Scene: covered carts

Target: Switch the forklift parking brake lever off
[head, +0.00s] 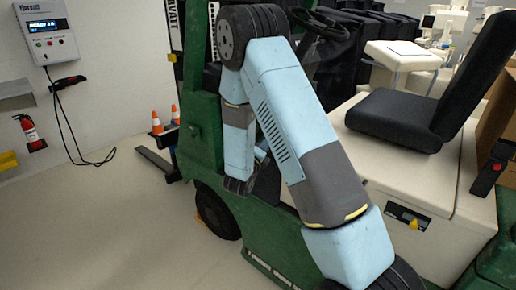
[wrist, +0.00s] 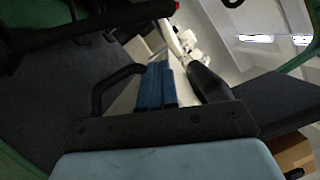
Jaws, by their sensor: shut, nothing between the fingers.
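The forklift (head: 205,130) is green, with a cream body and a black seat (head: 410,115). In the wrist view, a long black bar with a red tip (wrist: 95,28) crosses the upper left; it looks like the parking brake lever, but I cannot be sure. My gripper (wrist: 160,72) shows as two blue fingers side by side, shut and empty. The red tip is above and slightly right of the fingertips, with no visible contact. In the head view my own arm hides the gripper and the lever area.
The steering wheel (head: 318,24) is close behind my arm. A dark piece with a red mark (head: 492,165) is beside the seat. A wall charger (head: 46,30), fire extinguisher (head: 30,132) and orange cones (head: 157,122) are at left. The floor at lower left is clear.

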